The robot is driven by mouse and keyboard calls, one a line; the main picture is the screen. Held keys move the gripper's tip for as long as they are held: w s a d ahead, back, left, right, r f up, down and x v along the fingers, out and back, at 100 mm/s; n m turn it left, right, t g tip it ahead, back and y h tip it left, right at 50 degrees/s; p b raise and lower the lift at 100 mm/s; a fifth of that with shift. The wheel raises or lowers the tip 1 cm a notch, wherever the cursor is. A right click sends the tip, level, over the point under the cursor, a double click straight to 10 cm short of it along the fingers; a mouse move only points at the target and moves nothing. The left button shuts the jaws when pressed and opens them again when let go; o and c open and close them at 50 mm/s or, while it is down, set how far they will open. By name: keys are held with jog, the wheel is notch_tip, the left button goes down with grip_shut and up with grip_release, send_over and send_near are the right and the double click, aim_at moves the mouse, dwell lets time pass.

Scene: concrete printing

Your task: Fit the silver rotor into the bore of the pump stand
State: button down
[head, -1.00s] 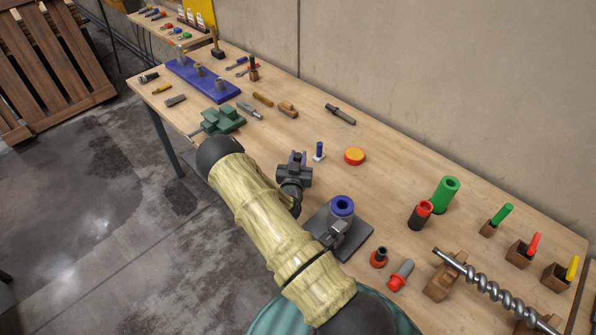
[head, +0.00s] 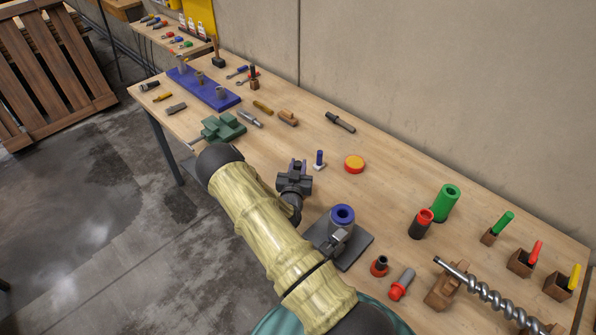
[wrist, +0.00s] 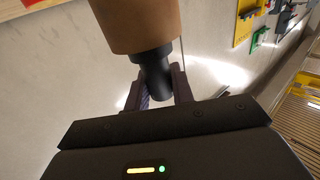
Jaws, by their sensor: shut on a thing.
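The silver rotor (head: 490,292) is a shiny helical shaft at the lower right, lying on wooden cradles (head: 443,290). In the wrist view my gripper (wrist: 160,90) is shut on a dark cylindrical piece (wrist: 156,78) under a wide brown part (wrist: 137,22). I cannot tell what this held thing is.
A yellow-red disc (head: 354,164) and a blue pin (head: 319,159) are near my gripper. The table's back middle is fairly clear.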

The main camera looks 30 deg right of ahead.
notch_tip(320, 180, up, 18)
jog(key=b, duration=0.4)
dwell(0.7)
